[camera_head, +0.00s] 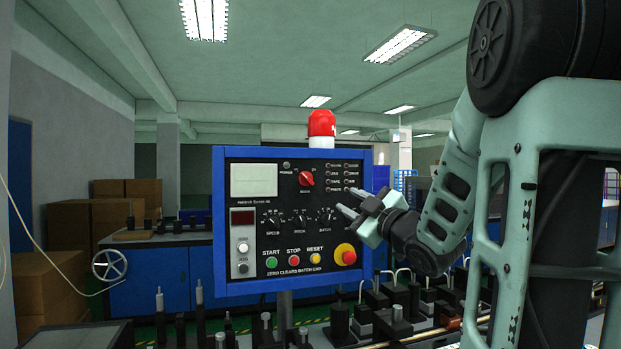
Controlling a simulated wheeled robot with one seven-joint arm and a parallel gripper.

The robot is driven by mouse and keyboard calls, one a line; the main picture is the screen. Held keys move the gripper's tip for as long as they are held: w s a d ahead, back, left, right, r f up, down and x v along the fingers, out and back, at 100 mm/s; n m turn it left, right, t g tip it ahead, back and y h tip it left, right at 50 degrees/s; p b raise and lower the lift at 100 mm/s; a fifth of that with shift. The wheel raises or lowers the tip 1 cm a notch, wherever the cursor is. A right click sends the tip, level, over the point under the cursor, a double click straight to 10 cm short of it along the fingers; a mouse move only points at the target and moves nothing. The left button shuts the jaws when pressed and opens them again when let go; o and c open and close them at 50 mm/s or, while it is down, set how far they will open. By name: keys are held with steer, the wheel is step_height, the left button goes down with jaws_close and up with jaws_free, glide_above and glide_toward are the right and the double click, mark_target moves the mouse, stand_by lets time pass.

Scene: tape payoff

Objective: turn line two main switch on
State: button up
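A control panel (218,215) with a blue frame and black face stands upright on a post, facing me. A red rotary knob (306,178) sits at its upper middle, with small lettering around it too fine to read surely; it may be the main switch. Its exact setting is hard to tell. A small lamp (286,166) left of the knob looks dark. No line number is readable. My gripper (341,199) is in front of the panel's right side, below and right of the red knob and apart from it. Its two fingers point left with a gap between them, empty.
The panel also carries a yellow-ringed red button (345,254), green, red and yellow buttons, three dials and a blank screen (254,180). A red beacon (321,129) stands on top. Machinery with upright posts (395,318) fills the space below. Boxes (68,223) and a handwheel (109,265) stand left.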

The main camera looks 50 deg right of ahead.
mark_target(308, 179)
steer(key=p+x, duration=0.6)
steer(key=x, duration=0.9)
steer(key=shift+w+d+r, duration=0.1)
steer(key=shift+w+r, duration=0.1)
steer(key=shift+w+d+p, duration=0.2)
steer(key=shift+w+p, duration=0.25)
steer(key=shift+w, duration=0.25)
steer(key=shift+c, duration=0.2)
jaws_close()
